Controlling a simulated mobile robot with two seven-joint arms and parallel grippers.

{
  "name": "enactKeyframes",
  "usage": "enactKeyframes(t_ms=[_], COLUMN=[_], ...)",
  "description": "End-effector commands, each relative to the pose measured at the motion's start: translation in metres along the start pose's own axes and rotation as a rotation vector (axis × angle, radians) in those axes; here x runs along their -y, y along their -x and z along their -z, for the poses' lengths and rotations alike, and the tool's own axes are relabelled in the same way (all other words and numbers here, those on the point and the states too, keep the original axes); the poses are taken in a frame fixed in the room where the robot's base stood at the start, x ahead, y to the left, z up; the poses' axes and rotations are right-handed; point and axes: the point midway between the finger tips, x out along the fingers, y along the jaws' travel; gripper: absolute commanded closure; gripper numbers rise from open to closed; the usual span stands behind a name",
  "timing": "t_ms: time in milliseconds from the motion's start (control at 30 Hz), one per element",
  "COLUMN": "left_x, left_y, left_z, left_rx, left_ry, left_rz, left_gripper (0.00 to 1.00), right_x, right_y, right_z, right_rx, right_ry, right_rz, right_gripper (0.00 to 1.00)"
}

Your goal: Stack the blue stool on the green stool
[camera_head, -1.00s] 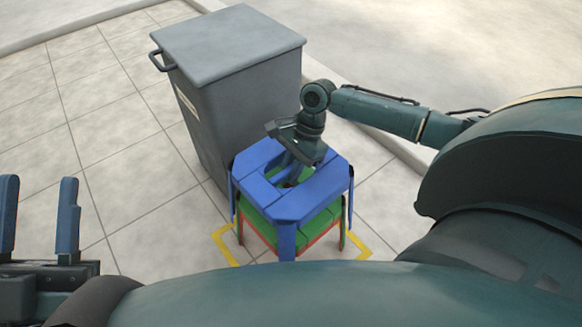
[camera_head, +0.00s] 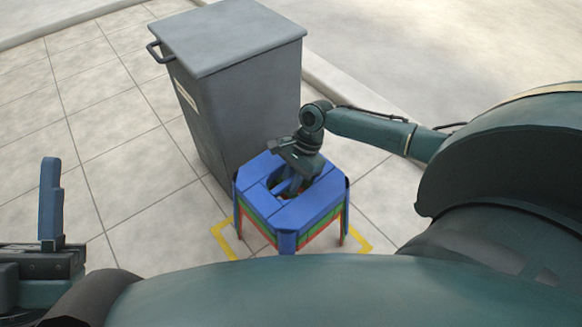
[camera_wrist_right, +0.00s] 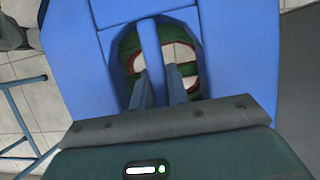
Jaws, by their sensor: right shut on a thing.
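The blue stool (camera_head: 312,207) is upright in the head view, low over the green stool (camera_head: 322,224), of which only a thin band shows below the blue seat. Its legs overlap the lower stools; I cannot tell whether it rests fully. My right gripper (camera_head: 290,186) reaches down into the seat opening and is shut on the blue stool's middle bar. In the right wrist view the bar (camera_wrist_right: 150,45) runs between the fingers (camera_wrist_right: 157,88), with green and red below. My left gripper (camera_head: 22,215) is at the left edge, one finger visible, with empty space beside it.
A red stool (camera_head: 341,228) is under the green one, inside yellow corner marks (camera_head: 225,240) on the tiled floor. A grey lidded bin (camera_head: 255,105) stands close behind, to the left. Tiles at left are clear. A thin blue-grey frame (camera_wrist_right: 22,105) shows in the wrist view.

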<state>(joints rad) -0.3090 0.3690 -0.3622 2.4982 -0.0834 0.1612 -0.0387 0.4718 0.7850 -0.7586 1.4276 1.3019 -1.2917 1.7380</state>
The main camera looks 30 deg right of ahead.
Motion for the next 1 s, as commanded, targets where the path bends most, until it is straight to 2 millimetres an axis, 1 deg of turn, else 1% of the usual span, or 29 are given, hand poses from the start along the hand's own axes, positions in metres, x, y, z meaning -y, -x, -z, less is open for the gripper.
enactKeyframes(t_ms=[467, 1000], left_x=[0.0002, 0.0004], left_y=[-0.0003, -0.0011], left_z=[0.0006, 0.0013], left_rx=[-0.002, -0.002], left_ry=[-0.001, -0.001], left_rz=[0.0, -0.001], left_gripper=[0.58, 0.58], right_x=[0.0013, 0.0013], right_y=[0.0, -0.0086], right_z=[-0.0004, 0.0031], right_rx=[0.002, 0.002], right_ry=[0.001, 0.001], right_rz=[0.004, 0.004], right_gripper=[1.0, 1.0])
